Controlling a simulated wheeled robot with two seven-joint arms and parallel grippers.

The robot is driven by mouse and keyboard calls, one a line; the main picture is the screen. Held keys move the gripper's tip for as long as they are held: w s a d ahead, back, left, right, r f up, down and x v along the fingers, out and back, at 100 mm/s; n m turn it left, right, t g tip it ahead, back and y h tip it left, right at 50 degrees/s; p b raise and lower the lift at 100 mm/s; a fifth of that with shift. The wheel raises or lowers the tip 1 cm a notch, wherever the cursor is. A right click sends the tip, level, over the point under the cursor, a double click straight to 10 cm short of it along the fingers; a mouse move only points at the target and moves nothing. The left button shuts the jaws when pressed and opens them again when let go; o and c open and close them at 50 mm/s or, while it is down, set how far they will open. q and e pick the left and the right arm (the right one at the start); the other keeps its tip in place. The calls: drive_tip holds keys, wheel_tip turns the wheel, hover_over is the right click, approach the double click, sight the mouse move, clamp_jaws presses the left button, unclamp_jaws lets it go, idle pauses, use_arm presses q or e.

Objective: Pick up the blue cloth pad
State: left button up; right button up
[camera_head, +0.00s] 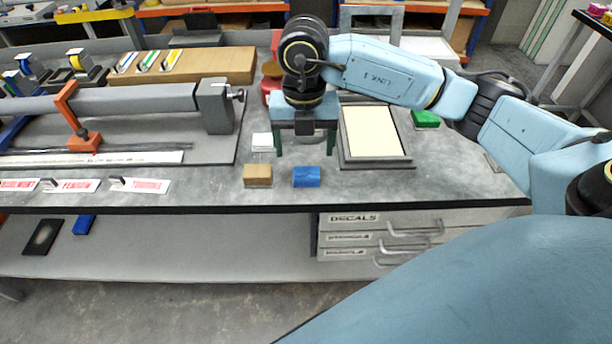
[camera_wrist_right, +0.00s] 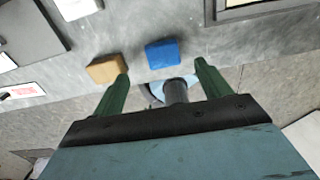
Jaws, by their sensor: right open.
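The blue cloth pad (camera_head: 306,176) is a small block lying on the grey bench near its front edge. In the right wrist view the pad (camera_wrist_right: 162,54) shows just beyond the fingertips, between their lines. My right gripper (camera_head: 305,153) has green fingers pointing down, set wide apart and empty. It is just behind the pad in the head view, apart from it. In the wrist view the right gripper (camera_wrist_right: 161,71) is also open with nothing between its fingers. My left gripper is not in view.
A tan block (camera_head: 257,175) lies just left of the pad, and a white block (camera_head: 262,142) behind that. A framed cream panel (camera_head: 345,150) is at right, with a green block (camera_head: 426,118) beyond. A grey clamp fixture (camera_head: 217,105) stands left. Drawers (camera_head: 350,240) are below the bench edge.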

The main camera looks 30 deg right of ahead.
sight(306, 173)
drive_tip(key=shift+s+f, duration=0.15)
drive_tip(key=shift+f, duration=1.6)
drive_tip(key=shift+s+f, duration=0.1)
drive_tip(key=shift+f, duration=1.6)
drive_tip(key=c, duration=1)
wheel_tip(306, 173, up, 10)
drive_tip(key=shift+r, duration=0.1)
drive_tip(key=shift+c, duration=0.2)
drive_tip(key=o, duration=0.4)
drive_tip(key=c, duration=0.3)
